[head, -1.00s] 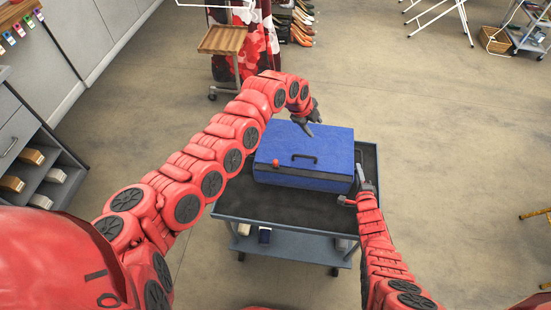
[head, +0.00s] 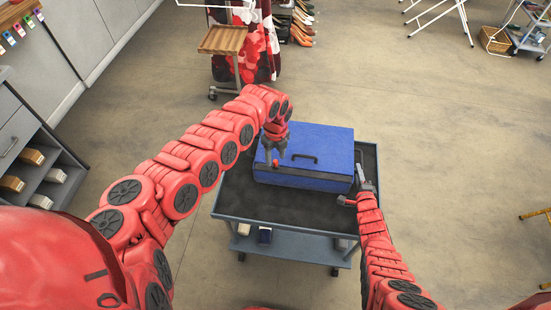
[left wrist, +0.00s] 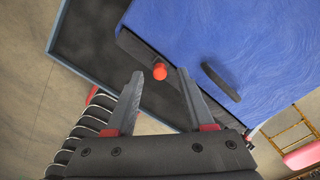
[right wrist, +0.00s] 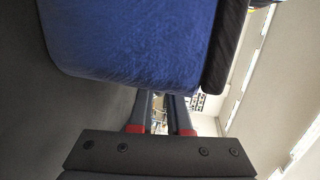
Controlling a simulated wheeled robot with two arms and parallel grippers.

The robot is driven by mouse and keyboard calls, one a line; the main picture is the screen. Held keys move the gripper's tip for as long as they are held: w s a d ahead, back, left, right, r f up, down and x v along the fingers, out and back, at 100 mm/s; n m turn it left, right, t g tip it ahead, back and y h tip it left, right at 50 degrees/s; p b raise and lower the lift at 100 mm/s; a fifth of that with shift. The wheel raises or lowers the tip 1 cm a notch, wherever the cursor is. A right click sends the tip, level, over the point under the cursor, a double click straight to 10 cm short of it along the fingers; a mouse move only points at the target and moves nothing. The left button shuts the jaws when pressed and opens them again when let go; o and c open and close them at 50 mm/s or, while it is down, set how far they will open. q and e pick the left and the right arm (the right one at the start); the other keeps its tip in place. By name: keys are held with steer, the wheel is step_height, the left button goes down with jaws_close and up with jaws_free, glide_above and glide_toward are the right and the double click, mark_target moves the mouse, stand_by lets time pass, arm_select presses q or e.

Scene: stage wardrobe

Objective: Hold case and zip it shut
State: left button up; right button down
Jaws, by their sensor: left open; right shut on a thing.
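The blue case (head: 315,150) lies closed-looking on the grey cart, its black handle (head: 304,157) on top. A dark band runs along its front edge, with a red knob (head: 275,163) near the left end; how far the zip is shut cannot be told. My left gripper (head: 274,160) is open over that end, pointing down. In the left wrist view, the red knob (left wrist: 160,72) shows between its fingertips, not gripped. My right gripper (head: 360,189) is shut on the case at its right front corner. In the right wrist view, the case (right wrist: 130,40) partly hides its fingertips.
A wooden-topped stand (head: 222,40) and hanging clothes are behind. Shelves stand at the left.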

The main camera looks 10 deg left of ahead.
arm_select(q)
steer(key=shift+f, duration=0.85)
jaws_close()
stand_by(0.8)
